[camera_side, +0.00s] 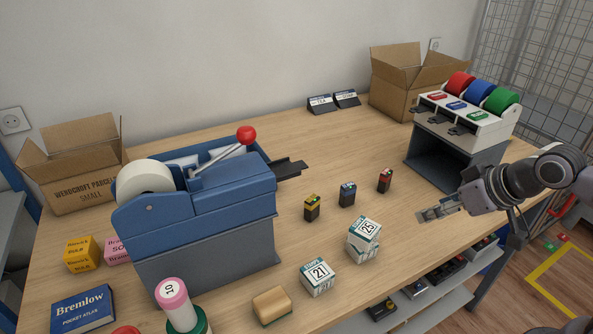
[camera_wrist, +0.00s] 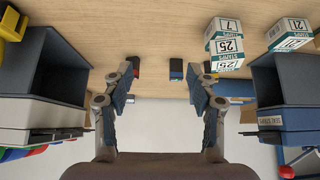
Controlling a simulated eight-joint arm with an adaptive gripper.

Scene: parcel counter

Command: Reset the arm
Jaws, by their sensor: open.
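My gripper (camera_side: 438,213) is at the right of the counter in the side view, reaching in from the right edge over the front part of the tabletop. Its fingers are apart, with nothing visible between them. In the wrist view my gripper (camera_wrist: 164,82) shows its two fingers spread wide. Beyond them, a small red-topped block (camera_wrist: 133,63) and a small blue-topped block (camera_wrist: 176,70) stand on the counter, apart from the fingers as far as I can tell. In the side view the red-topped block (camera_side: 385,180) stands left of my gripper.
The tape dispenser with red, blue and green rolls (camera_side: 464,121) stands behind my gripper. Stacked stamp boxes (camera_side: 363,240), a yellow-topped block (camera_side: 312,207) and a blue machine (camera_side: 195,220) stand further left. Open cartons (camera_side: 395,88) are at the back.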

